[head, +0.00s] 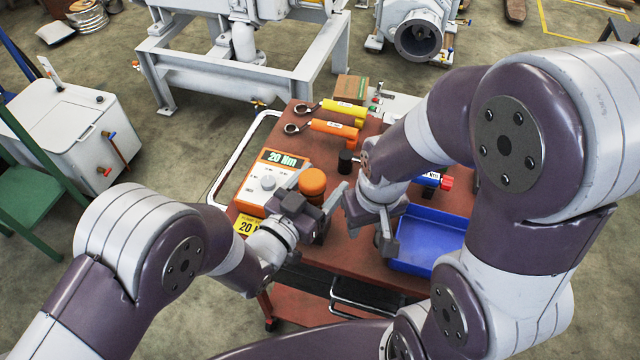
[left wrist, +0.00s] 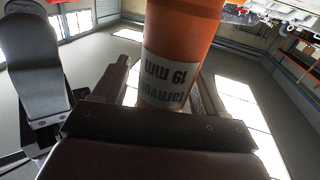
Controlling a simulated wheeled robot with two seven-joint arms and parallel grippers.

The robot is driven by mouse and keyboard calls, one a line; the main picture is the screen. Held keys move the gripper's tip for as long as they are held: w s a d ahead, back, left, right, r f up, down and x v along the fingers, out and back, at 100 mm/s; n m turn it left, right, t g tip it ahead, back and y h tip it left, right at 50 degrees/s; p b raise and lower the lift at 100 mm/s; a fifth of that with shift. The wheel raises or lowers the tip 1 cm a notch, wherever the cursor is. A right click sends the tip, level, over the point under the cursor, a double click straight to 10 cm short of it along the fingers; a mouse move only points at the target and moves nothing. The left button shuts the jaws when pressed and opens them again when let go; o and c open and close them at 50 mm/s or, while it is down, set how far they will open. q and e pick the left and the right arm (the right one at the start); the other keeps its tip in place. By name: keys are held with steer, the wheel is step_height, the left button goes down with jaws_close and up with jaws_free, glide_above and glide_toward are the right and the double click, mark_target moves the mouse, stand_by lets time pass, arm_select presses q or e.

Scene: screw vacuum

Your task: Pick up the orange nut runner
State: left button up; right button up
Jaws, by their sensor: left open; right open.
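The orange nut runner (head: 313,182) stands upright on the red-brown cart top, with its rounded orange top showing in the head view. In the left wrist view its orange body (left wrist: 182,35) carries a white label reading 19 mm and lies between my two fingers. My left gripper (head: 322,208) is open around it; contact with the fingers cannot be told. The lower part of the nut runner is hidden by my gripper. My right gripper (head: 372,225) is open and empty, to the right of it, near the blue tray.
A yellow card (head: 245,225) is by the edge. Orange-handled (head: 332,128) and yellow-handled (head: 344,110) wrenches lie at the back. A blue tray (head: 412,268) is at right. A black-topped item (head: 345,160) stands close behind.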

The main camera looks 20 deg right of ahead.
arm_select(q)
steer(key=shift+s+a+r, duration=0.15)
steer(key=shift+s+a, duration=0.15)
steer(key=shift+c, duration=0.3)
steer(key=c, duration=0.5)
steer(key=shift+w+d, duration=0.2)
steer(key=shift+w, duration=0.05)
jaws_close()
step_height(320, 180, up, 10)
steer(key=shift+p, duration=0.45)
